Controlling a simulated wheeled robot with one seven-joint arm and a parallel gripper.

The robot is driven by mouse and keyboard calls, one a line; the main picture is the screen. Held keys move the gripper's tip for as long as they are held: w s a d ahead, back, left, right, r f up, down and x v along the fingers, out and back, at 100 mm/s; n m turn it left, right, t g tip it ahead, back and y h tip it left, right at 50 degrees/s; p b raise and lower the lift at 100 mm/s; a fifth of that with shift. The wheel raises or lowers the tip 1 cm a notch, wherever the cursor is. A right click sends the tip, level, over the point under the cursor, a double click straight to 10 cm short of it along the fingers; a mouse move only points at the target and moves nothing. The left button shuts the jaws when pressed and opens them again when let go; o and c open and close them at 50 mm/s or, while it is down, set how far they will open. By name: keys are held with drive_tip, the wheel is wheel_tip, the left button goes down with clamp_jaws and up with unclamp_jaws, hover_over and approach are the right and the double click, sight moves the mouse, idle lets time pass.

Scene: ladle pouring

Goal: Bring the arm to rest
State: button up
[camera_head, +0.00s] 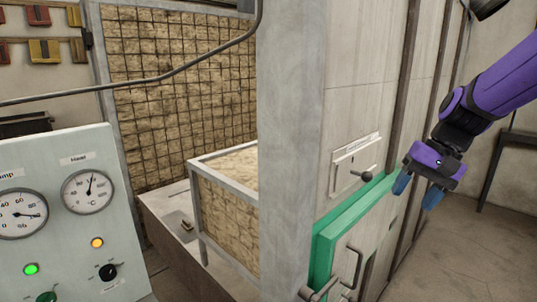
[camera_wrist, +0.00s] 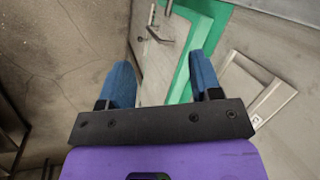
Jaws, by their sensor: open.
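My gripper (camera_head: 418,193) is purple with blue fingertips and hangs at the end of my purple arm on the right of the head view. Its fingers are apart and nothing is between them. In the wrist view the two blue fingers of my gripper (camera_wrist: 163,85) point up the picture, wide apart. A small door with a green frame (camera_head: 330,232) and a metal handle (camera_head: 352,270) is in the grey wall, left of and below the gripper in the head view. The handle also shows in the wrist view (camera_wrist: 158,33), beyond the fingertips. The gripper appears apart from it.
A latch plate with a dark knob (camera_head: 366,175) is on the wall above the green frame. A control panel (camera_head: 60,215) with dials stands at the left. A mesh-covered block (camera_head: 225,225) stands behind the grey post (camera_head: 290,150). Open floor (camera_head: 470,250) lies at the right.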

drive_tip(key=s+r+n+t+h, duration=0.2)
drive_tip(key=s+r, duration=0.1)
drive_tip(key=s, duration=0.6)
drive_tip(key=s+d+r+n+t+h, duration=0.1)
drive_tip(key=s+r+t+h, duration=0.1)
drive_tip(key=s, duration=0.7)
drive_tip(key=shift+r+n+t, duration=0.4)
drive_tip(key=shift+r+t, duration=0.1)
drive_tip(key=shift+r, duration=0.15)
idle(0.6)
